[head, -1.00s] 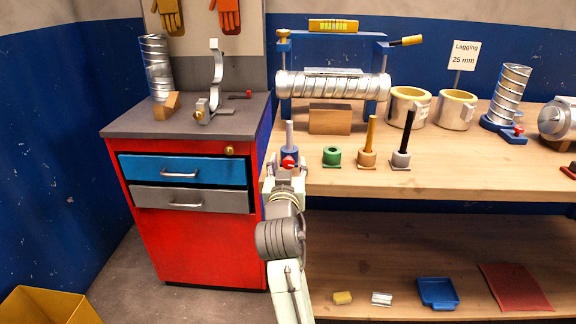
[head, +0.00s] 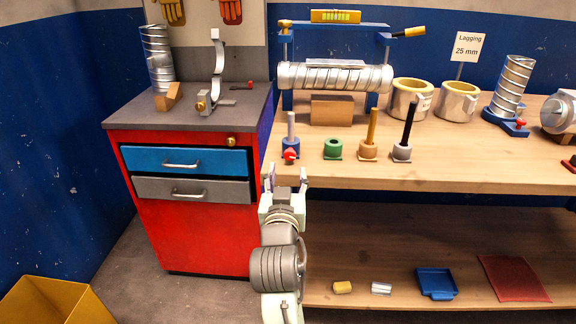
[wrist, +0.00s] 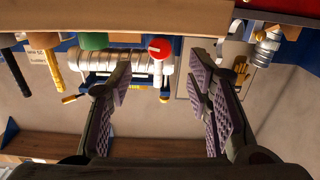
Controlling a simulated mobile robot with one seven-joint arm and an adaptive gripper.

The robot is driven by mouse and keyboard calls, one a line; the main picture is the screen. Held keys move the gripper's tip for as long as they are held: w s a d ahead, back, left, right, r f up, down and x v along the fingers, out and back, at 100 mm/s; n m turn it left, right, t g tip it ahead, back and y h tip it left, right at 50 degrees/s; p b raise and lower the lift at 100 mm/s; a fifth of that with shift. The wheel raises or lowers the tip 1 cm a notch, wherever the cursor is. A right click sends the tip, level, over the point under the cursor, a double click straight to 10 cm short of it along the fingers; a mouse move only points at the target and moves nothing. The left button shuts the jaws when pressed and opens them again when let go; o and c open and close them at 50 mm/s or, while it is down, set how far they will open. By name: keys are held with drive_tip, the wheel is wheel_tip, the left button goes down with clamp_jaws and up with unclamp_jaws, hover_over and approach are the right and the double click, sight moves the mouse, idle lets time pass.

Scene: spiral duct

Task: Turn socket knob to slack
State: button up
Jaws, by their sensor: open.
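The red knob (head: 290,155) sits on the front of a blue socket (head: 291,145) at the left front edge of the workbench. A grey rod stands upright in that socket. My gripper (head: 287,179) is open and empty, just in front of the knob and apart from it. In the wrist view, which looks upside down, the round red knob (wrist: 159,49) lies beyond and between the two open fingers (wrist: 160,88). I cannot tell the knob's turn setting from these frames.
Green (head: 333,149), tan (head: 368,150) and grey (head: 402,153) sockets stand in a row to the right. A wooden block (head: 332,110) and a spiral duct (head: 335,77) on a blue frame are behind. The red cabinet (head: 190,232) stands left, close to my arm.

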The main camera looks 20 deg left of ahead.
sight(289, 156)
drive_tip(key=b, duration=0.6)
drive_tip(key=shift+s+f+m, duration=0.15)
drive_tip(key=shift+s+m, duration=0.1)
drive_tip(key=shift+m, duration=0.05)
drive_tip(key=x, duration=0.2)
drive_tip(key=p+x, duration=0.1)
drive_tip(key=x, duration=0.1)
drive_tip(key=p+x, duration=0.1)
drive_tip(key=x, duration=0.2)
drive_tip(key=shift+r, duration=0.35)
drive_tip(key=shift+w+a+f, duration=0.1)
drive_tip(key=shift+w, duration=0.45)
drive_tip(key=shift+c, duration=0.3)
clamp_jaws()
